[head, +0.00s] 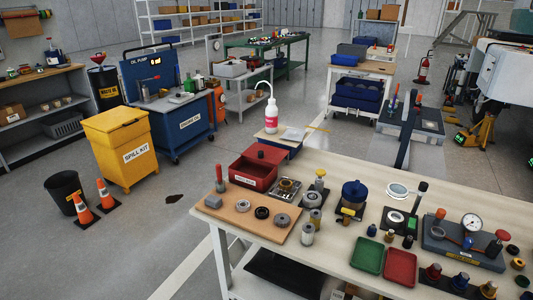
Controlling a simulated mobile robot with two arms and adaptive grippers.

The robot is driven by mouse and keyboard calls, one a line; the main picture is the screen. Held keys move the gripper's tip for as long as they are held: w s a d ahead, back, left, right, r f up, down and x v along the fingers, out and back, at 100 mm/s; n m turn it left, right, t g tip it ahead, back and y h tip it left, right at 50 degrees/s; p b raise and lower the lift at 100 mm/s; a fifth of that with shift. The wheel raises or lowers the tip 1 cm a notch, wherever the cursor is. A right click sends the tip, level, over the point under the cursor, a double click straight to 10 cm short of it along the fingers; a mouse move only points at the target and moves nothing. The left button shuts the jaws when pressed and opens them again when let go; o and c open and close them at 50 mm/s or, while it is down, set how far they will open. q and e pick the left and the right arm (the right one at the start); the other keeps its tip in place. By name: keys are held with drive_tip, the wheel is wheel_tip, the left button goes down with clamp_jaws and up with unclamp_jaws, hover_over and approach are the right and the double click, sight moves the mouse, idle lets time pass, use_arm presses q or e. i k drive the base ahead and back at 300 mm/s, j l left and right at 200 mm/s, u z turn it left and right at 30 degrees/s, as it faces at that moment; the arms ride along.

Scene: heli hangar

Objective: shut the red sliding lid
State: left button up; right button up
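A red box (250,179) with a pale label on its front stands at the back left part of the cream workbench. Its red sliding lid (272,154) appears drawn back toward the far side, with a small dark red knob on it. The near part of the box top looks open, showing a dark red interior. The contents are too small to make out. Neither of my grippers shows in the head view.
A wooden board (236,212) with rings and a red-handled tool lies in front of the box. A metal fixture (286,188) stands close to its right. A white bottle (271,116) and blue-sided case (277,143) are behind. Green (368,255) and red (400,267) trays lie nearer.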

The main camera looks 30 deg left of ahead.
sight(272, 155)
drive_tip(key=i+j+z, duration=0.1)
drive_tip(key=j, duration=0.3)
drive_tip(key=i+j+z, duration=0.1)
drive_tip(key=j, duration=0.3)
drive_tip(key=i+j+z, duration=0.1)
drive_tip(key=j, duration=0.3)
drive_tip(key=i, duration=0.05)
